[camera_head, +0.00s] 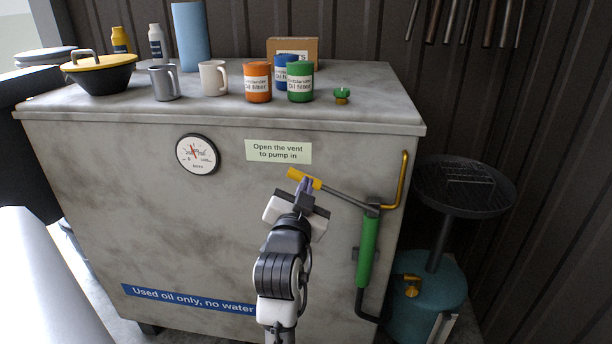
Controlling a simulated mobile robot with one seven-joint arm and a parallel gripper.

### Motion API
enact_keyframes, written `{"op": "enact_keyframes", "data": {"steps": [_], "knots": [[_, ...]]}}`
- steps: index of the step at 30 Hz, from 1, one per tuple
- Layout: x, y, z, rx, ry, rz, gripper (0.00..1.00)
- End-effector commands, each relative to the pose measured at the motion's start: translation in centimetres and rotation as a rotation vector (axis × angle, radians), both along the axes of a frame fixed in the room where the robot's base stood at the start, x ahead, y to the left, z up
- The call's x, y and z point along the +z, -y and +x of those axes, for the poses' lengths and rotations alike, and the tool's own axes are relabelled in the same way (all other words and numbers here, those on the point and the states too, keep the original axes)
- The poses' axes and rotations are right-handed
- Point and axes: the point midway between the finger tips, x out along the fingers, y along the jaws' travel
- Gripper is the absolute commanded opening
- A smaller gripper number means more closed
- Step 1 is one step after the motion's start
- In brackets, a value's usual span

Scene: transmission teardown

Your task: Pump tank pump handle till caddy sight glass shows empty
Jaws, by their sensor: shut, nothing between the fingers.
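The tank (150,240) is a large grey box filling the middle of the view. A green pump (368,250) is mounted upright on the right of its front. Its pump handle (340,194) slopes up to the left and ends in a yellow grip (303,178). My gripper (304,188) is shut and empty, with its fingertips at or just below the yellow grip; I cannot tell whether they touch it. The teal caddy (425,290) stands on the floor to the right, with a black pan (465,186) above it. A pale strip (442,330) low on the caddy may be the sight glass; its level is unreadable.
The tank top holds a yellow-lidded bowl (98,76), mugs, oil filters (257,82) and a small green cap (342,96). A gauge (198,154) and a sign, "Open the vent to pump in" (279,151), are on the front. A yellow pipe (402,180) rises beside the pump.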

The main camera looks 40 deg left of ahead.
Motion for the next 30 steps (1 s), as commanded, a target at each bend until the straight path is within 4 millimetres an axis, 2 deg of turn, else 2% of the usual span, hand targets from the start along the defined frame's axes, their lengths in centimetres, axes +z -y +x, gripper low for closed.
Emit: {"op": "enact_keyframes", "data": {"steps": [5, 18, 19, 22, 30], "knots": [[0.5, -0.6, 1.3, -0.001, -0.001, 0.001, 0.00], [1.8, -4.8, 9.0, 0.000, -0.001, 0.002, 0.00], [0.8, -5.1, 8.5, 0.004, -0.002, -0.004, 0.00], [-0.7, -5.3, 7.8, 0.004, 0.000, -0.005, 0.00], [-2.2, -5.6, 7.2, 0.003, 0.001, 0.000, 0.00]]}}
